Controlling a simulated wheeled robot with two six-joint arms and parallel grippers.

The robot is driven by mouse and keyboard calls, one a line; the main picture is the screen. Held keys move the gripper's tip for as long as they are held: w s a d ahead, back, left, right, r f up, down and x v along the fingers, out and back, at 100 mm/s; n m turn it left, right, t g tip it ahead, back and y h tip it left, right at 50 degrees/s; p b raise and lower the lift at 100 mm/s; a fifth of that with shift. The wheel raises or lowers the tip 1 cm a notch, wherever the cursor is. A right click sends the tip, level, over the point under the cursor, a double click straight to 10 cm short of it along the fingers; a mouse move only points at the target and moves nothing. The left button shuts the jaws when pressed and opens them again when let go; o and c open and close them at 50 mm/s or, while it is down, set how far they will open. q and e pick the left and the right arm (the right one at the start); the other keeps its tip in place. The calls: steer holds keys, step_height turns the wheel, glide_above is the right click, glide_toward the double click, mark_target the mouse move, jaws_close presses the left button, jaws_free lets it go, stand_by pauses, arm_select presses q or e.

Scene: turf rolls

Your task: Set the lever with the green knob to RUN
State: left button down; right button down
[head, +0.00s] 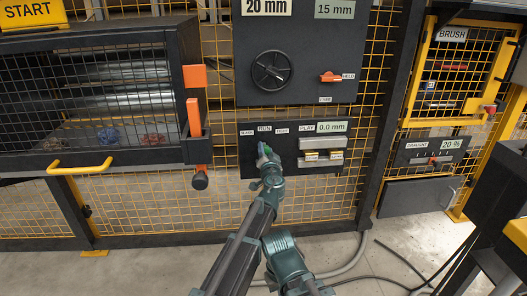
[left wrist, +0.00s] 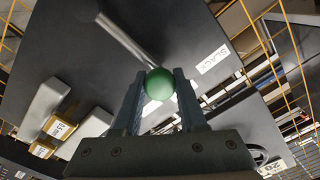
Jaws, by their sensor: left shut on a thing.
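The lever's green knob (left wrist: 159,84) sits between the fingertips of my left gripper (left wrist: 160,88) in the left wrist view. The jaws are shut on it. Its metal stem (left wrist: 126,40) slants up and left there. The SLACK label (left wrist: 212,60) lies to the right of the knob, partly cut off in reading. In the head view my left gripper (head: 265,152) is at the lower dark panel (head: 325,182), just below the RUN label (head: 264,129). Labels flank RUN on both sides. My gripper hides most of the lever, so its exact setting is unclear.
Right of the lever are grey blocks (head: 322,143) and a 0.0 mm display (head: 332,127). An upper panel (head: 300,45) has a black handwheel (head: 271,70) and an orange knob (head: 330,77). An orange-handled lever (head: 195,110) stands left. Yellow mesh surrounds the panels.

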arm_select(q)
steer(key=shift+d, duration=0.25)
arm_select(e)
steer(key=shift+d, duration=0.15)
arm_select(q)
steer(key=shift+c, duration=2.3)
jaws_free()
steer(key=shift+s, duration=0.1)
